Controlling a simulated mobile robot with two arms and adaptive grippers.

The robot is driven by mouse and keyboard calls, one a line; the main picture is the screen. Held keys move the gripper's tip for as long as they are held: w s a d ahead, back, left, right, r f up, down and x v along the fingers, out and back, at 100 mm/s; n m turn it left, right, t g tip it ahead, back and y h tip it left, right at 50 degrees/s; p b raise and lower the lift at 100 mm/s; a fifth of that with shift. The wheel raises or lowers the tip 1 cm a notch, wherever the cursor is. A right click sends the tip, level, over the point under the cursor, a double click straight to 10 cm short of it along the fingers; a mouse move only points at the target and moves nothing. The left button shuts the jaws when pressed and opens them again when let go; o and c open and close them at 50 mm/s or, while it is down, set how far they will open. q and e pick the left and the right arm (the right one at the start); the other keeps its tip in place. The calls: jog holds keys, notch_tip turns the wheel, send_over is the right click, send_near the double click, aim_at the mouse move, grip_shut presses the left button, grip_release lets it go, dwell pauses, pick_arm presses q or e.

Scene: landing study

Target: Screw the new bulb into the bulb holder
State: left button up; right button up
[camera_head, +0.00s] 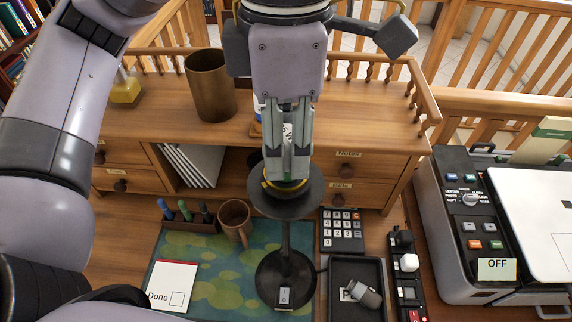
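The fingers are close together. They hide what is between them and the inside of the holder, so I cannot tell whether a bulb is gripped. The lamp stands upright on a dark round base (268,287). A grey, bulb-like piece (367,295) lies in a black tray (338,271) to the right. My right gripper is not in view.
A brown mug (235,218), a pen holder (190,226) and a "Done" card (173,285) are left of the lamp. A calculator (342,228) and a black switch strip (406,272) are right. A brown cup (210,85) stands on the shelf. A machine (452,235) marked OFF is far right.

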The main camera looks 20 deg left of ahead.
pick_arm(q)
jog(key=o, duration=0.5)
jog(key=shift+c, duration=0.2)
jog(key=shift+r, duration=0.1)
notch_tip(320, 180, up, 12)
dwell(0.3)
